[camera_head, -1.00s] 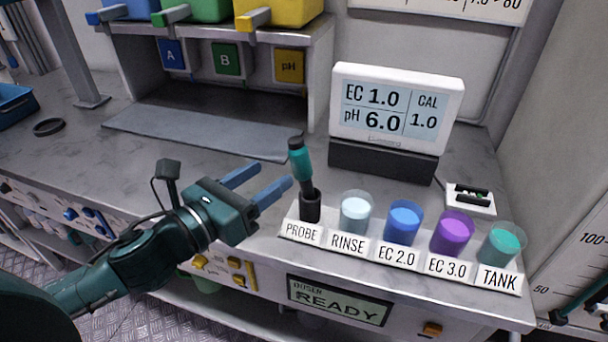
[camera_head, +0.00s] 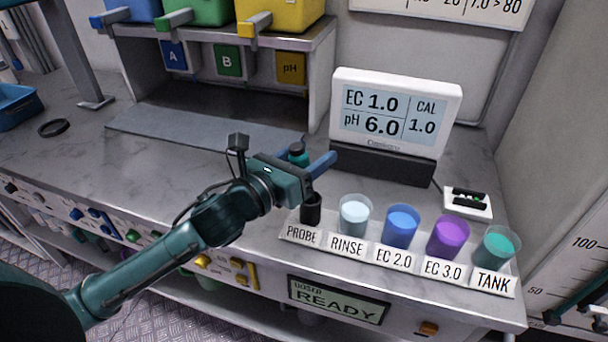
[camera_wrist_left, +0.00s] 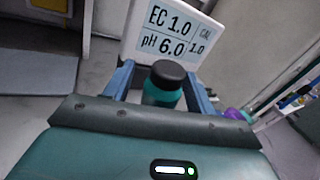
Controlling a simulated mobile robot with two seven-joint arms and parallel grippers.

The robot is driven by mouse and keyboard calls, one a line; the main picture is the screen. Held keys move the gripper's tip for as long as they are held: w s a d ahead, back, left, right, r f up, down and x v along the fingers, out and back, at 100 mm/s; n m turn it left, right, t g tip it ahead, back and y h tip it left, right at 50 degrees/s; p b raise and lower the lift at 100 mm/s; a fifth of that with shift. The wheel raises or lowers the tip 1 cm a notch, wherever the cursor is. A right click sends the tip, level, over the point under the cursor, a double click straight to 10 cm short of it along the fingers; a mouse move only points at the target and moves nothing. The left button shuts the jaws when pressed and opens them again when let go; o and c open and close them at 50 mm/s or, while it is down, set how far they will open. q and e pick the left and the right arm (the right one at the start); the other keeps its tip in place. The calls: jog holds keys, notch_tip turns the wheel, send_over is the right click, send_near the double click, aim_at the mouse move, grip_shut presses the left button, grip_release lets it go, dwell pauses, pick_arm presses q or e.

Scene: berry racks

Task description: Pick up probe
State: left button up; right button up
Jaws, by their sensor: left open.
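The probe (camera_head: 298,154) has a teal body and a black cap. It stands in the black holder (camera_head: 311,209) behind the PROBE label. In the left wrist view the probe (camera_wrist_left: 163,84) stands between the two blue fingers of the left gripper (camera_wrist_left: 160,78). The fingers are open, one on each side of it, with a gap visible. Whether either finger touches it, I cannot tell. My right gripper is not in view.
To the right of the holder stand the RINSE cup (camera_head: 354,214), the EC 2.0 cup (camera_head: 401,226), the EC 3.0 cup (camera_head: 447,237) and the TANK cup (camera_head: 496,247). The meter display (camera_head: 395,112) stands behind. A grey mat (camera_head: 200,128) lies at the left back.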

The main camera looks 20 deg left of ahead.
pick_arm(q)
jog(key=shift+c, duration=0.4)
jog(key=c, duration=1.1)
jog(key=shift+r, duration=0.1)
